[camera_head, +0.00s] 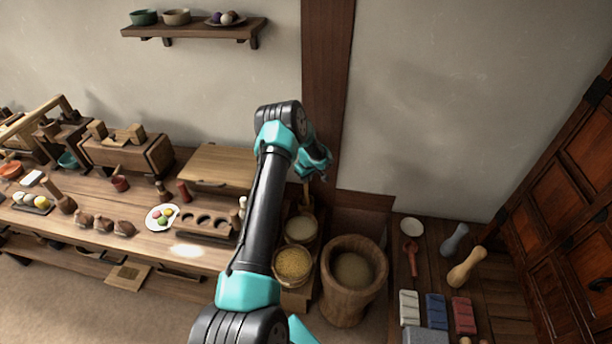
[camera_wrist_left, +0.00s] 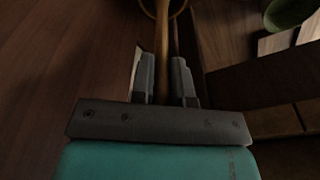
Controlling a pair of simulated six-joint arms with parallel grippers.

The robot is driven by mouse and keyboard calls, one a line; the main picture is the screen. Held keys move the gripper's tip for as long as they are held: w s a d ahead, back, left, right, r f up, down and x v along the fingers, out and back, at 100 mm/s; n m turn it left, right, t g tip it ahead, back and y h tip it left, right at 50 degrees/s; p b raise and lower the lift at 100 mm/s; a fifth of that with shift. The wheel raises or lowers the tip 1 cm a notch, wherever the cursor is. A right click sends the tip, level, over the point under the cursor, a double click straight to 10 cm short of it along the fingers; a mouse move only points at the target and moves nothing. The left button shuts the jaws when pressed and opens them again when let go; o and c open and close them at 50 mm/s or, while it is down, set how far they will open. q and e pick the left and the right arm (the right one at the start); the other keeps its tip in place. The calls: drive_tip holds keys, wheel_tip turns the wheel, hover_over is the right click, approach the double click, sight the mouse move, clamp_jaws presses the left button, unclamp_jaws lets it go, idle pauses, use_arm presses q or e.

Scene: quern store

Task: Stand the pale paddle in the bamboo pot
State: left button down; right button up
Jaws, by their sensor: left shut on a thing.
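My left gripper (camera_wrist_left: 163,70) is shut on a slim wooden shaft, which I take to be the pale paddle (camera_wrist_left: 162,35). The shaft runs away from the fingers to a curved pale rim (camera_wrist_left: 182,9) at the top edge of the left wrist view. That rim may be the bamboo pot; whether the shaft is inside it or only in front of it I cannot tell. In the head view my left wrist is over the corner by the dark post, and the paddle (camera_head: 306,194) shows below it. The fingers are hidden there. My right gripper is not in view.
A bucket of pale grain (camera_head: 300,230) and one of yellow grain (camera_head: 292,266) stand below the wrist. A large wooden mortar (camera_head: 345,298) is to their right. The long table (camera_head: 95,224) at left holds a plate and a holed block (camera_head: 206,223).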

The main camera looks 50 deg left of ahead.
use_arm(q)
drive_tip(key=shift+f, duration=0.55)
drive_tip(key=c, duration=1)
unclamp_jaws()
drive_tip(key=r, duration=0.5)
drive_tip(key=d+r, duration=0.1)
drive_tip(key=r, duration=0.5)
drive_tip(key=d+r, duration=0.1)
drive_tip(key=r, duration=0.5)
drive_tip(key=shift+s+r, duration=0.15)
